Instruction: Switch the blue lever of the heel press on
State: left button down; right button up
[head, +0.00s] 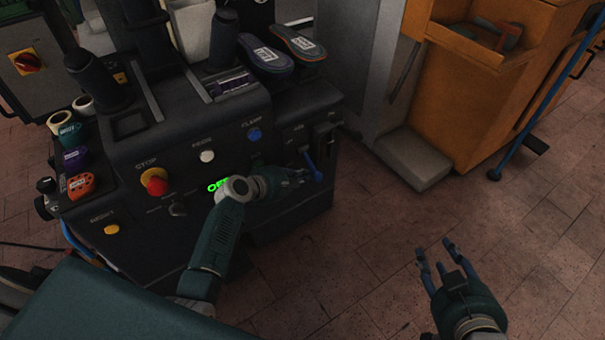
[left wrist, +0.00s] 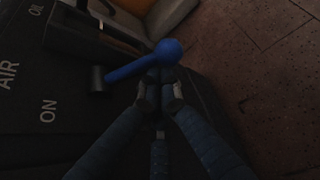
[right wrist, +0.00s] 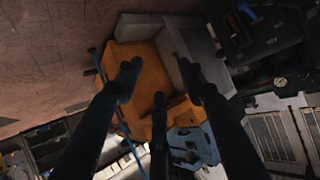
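The blue lever (head: 312,166) is on the right part of the dark heel press's (head: 205,122) front. In the left wrist view its round blue knob (left wrist: 169,50) and shaft (left wrist: 125,70) show, the shaft pointing away from the pivot, near the labels "AIR" and "ON". My left gripper (head: 298,178) is at the lever in the head view. Its fingertips (left wrist: 160,82) are drawn together just below the knob, with nothing seen between them; whether they touch it I cannot tell. My right gripper (head: 436,258) is open and empty over the floor, its fingers apart in the right wrist view (right wrist: 160,75).
The press panel carries a red stop button (head: 155,181), a white button (head: 207,156) and a blue button (head: 254,135). A green display (head: 216,186) is partly hidden by my left arm. Two insoles (head: 297,43) lie on top. An orange cabinet (head: 485,85) stands right; the brick floor (head: 385,240) is clear.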

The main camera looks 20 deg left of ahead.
jog(key=s+d+f+g+h+p, duration=0.1)
jog(key=s+d+f+g+p, duration=0.25)
jog(key=s, duration=0.45)
jog(key=s+d+f+g+h+p, duration=0.1)
jog(key=s+d+f+g+p, duration=0.2)
jog(key=s, duration=0.4)
pick_arm(q)
jog(key=shift+s+d+r+n+g+h+p, duration=0.15)
jog(key=shift+r+n+g+h+p, duration=0.3)
jog(key=shift+r+p, duration=0.35)
jog(key=shift+d+r+n+g+h+p, duration=0.2)
jog(key=shift+r+n+h+p, duration=0.2)
jog(key=shift+r+n+p, duration=0.35)
jog(key=shift+s+d+r+n+g+h+p, duration=0.15)
jog(key=shift+r+n+g+h+p, duration=0.35)
jog(key=shift+r, duration=0.45)
pick_arm(e)
notch_tip(320, 180, down, 20)
jog(key=s+a+g, duration=0.1)
jog(key=s+g, duration=0.1)
jog(key=shift+s+a+f, duration=0.15)
jog(key=shift+a+f, duration=0.1)
jog(key=shift+a, duration=0.05)
jog(key=shift+g, duration=0.25)
